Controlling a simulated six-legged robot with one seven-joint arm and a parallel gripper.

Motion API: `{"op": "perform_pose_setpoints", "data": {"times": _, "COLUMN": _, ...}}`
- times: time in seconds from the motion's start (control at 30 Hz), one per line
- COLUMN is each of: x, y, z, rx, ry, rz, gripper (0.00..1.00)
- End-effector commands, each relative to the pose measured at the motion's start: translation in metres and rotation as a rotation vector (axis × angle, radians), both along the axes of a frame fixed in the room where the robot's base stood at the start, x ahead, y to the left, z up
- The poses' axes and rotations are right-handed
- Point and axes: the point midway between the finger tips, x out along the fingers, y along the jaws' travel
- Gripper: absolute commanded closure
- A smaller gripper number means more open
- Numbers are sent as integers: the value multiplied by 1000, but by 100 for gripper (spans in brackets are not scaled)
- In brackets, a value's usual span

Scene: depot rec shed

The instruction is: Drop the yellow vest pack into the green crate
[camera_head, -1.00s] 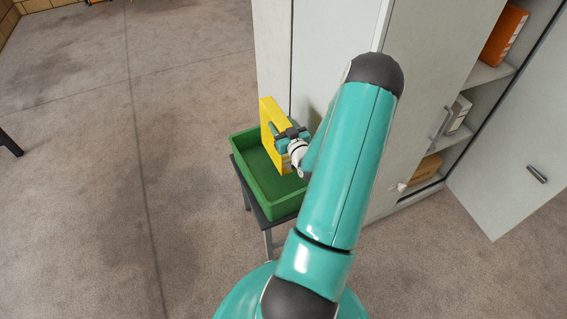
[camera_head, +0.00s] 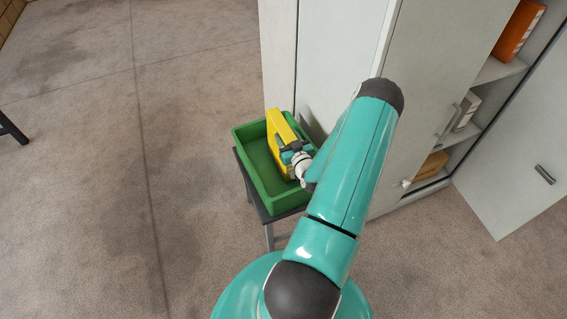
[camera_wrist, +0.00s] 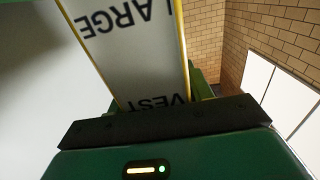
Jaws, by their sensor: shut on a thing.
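The yellow vest pack (camera_head: 279,135) is a flat yellow box held upright in my gripper (camera_head: 288,149). In the wrist view the pack (camera_wrist: 140,50) shows a pale face with the words "LARGE" and "VEST" and yellow edges. My gripper is shut on it. The pack is over the right part of the green crate (camera_head: 268,193), with its lower part within the outline of the crate's rim. I cannot tell whether it touches the crate floor. The visible left part of the crate is empty. The gripper hides part of the pack's lower side.
The crate stands on a small dark table (camera_head: 241,172). A grey cabinet (camera_head: 345,60) rises close behind and right of it. Its open shelves hold an orange box (camera_head: 520,30), a white box (camera_head: 466,110) and a brown box (camera_head: 431,165). An open door (camera_head: 510,175) stands at right.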

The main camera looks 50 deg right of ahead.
Motion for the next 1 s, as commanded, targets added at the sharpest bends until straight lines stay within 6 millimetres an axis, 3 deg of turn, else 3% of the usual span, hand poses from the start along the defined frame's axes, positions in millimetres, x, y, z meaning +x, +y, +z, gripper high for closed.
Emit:
{"op": "perform_pose_setpoints", "data": {"times": 0.2, "x": 1, "y": -3, "z": 0, "rx": 0, "ry": -1, "rz": 0, "gripper": 92}}
{"op": "perform_pose_setpoints", "data": {"times": 0.23, "x": 1, "y": -3, "z": 0, "rx": -1, "ry": 0, "rz": 0, "gripper": 43}}
{"op": "perform_pose_setpoints", "data": {"times": 0.33, "x": 1, "y": -3, "z": 0, "rx": 0, "ry": -1, "rz": 0, "gripper": 24}}
{"op": "perform_pose_setpoints", "data": {"times": 0.73, "x": -5, "y": 1, "z": -1, "rx": 1, "ry": 2, "rz": 0, "gripper": 24}}
{"op": "perform_pose_setpoints", "data": {"times": 1.0, "x": -48, "y": 25, "z": -1, "rx": 2, "ry": 2, "rz": -1, "gripper": 24}}
